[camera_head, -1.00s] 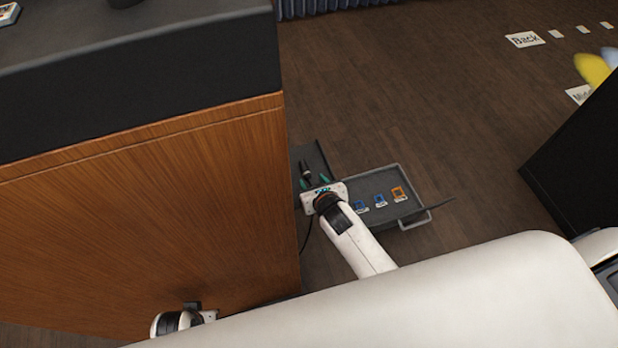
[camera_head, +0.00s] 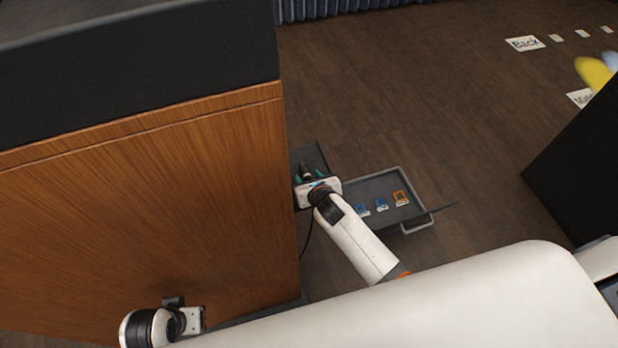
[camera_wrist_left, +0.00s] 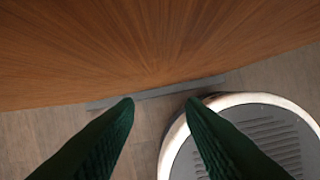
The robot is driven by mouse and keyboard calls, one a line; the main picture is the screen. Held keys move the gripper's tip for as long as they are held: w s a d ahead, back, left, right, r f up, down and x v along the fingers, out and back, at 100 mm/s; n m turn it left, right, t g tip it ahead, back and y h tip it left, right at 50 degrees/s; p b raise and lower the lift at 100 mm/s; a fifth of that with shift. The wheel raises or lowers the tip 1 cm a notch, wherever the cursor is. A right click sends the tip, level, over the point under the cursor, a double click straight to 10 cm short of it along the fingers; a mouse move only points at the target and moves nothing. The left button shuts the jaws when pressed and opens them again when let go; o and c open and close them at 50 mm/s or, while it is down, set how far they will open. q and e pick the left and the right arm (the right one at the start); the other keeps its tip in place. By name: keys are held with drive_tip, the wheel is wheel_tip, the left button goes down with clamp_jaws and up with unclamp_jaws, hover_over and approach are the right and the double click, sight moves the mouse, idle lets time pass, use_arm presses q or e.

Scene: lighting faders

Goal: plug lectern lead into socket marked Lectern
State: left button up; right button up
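My right gripper (camera_head: 311,176) reaches down beside the right edge of the wooden cabinet (camera_head: 150,190), over a small dark shelf (camera_head: 318,156). A dark plug-like end (camera_head: 306,170), perhaps the lectern lead, shows at its teal fingertips; whether they grip it is unclear. A thin black lead (camera_head: 307,238) hangs below that gripper along the cabinet edge. My left gripper (camera_wrist_left: 159,105) is open and empty in the left wrist view, facing the cabinet's wood panel and the floor. In the head view its wrist is low at the left. No socket marked Lectern is visible.
A grey tray (camera_head: 416,227) with blue (camera_head: 381,204) and orange (camera_head: 400,198) square pieces lies right of my right gripper. A dark box (camera_head: 585,160) stands at far right. A paper marked Back (camera_head: 525,43) lies on the open wooden floor.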

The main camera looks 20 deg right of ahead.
sight(309, 171)
drive_tip(key=shift+r, duration=0.1)
clamp_jaws()
drive_tip(key=shift+r+p, duration=0.6)
drive_tip(key=shift+p, duration=0.2)
drive_tip(key=shift+r+p, duration=0.55)
drive_tip(key=shift+p, duration=0.05)
drive_tip(key=shift+r+p, duration=0.7)
drive_tip(key=shift+p, duration=0.1)
use_arm(q)
drive_tip(key=s+f, duration=0.3)
drive_tip(key=f, duration=0.5)
drive_tip(key=s+f+g+p, duration=0.1)
drive_tip(key=s+f, duration=0.2)
drive_tip(key=f, duration=0.6)
drive_tip(key=shift+s+a+f, duration=0.3)
drive_tip(key=shift+s+a, duration=0.1)
use_arm(e)
drive_tip(key=shift+r, duration=0.6)
